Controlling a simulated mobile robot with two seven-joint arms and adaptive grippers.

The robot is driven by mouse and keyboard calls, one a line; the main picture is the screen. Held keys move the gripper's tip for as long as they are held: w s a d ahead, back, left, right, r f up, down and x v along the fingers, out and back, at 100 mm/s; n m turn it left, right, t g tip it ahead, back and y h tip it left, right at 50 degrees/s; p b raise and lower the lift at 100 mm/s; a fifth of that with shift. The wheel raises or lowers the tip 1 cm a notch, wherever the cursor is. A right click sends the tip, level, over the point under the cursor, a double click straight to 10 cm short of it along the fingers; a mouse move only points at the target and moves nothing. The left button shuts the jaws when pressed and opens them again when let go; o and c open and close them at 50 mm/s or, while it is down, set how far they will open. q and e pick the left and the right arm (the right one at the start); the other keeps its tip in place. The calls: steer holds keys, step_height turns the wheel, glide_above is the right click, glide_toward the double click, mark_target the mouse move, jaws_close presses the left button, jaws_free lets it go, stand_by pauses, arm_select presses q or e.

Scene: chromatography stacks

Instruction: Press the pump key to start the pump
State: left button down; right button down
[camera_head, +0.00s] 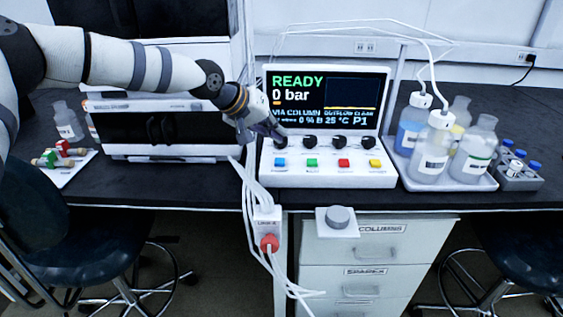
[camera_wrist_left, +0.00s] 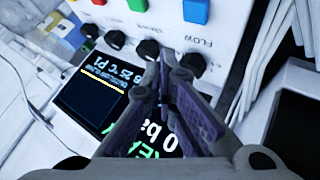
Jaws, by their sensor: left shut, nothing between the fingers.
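The white control panel (camera_head: 327,179) carries a row of black knobs and, below them, a row of coloured keys: blue (camera_head: 280,163), green (camera_head: 312,163), red (camera_head: 343,163) and yellow (camera_head: 375,163). Which one is the pump key cannot be read from the labels. My left gripper (camera_head: 279,134) is shut and empty, at the leftmost knob, just above the blue key. In the left wrist view its fingertips (camera_wrist_left: 172,72) lie close to that knob (camera_wrist_left: 193,64); contact cannot be told. The blue key (camera_wrist_left: 196,11) is beyond it. The screen (camera_head: 325,100) reads READY, 0 bar.
A tray of bottles (camera_head: 460,183) and a vial rack (camera_head: 517,178) stand right of the panel. Left are a black-fronted unit (camera_head: 165,132) and a small tray (camera_head: 70,172).

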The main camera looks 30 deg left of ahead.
mark_target(277, 159)
arm_select(q)
steer(key=shift+f, duration=1.85)
arm_select(e)
steer(key=shift+s+f, duration=0.35)
arm_select(q)
steer(key=shift+f, duration=0.1)
steer(key=shift+f, duration=0.35)
steer(key=shift+f, duration=0.55)
steer(key=shift+r, duration=0.95)
arm_select(e)
steer(key=shift+w+r, duration=0.35)
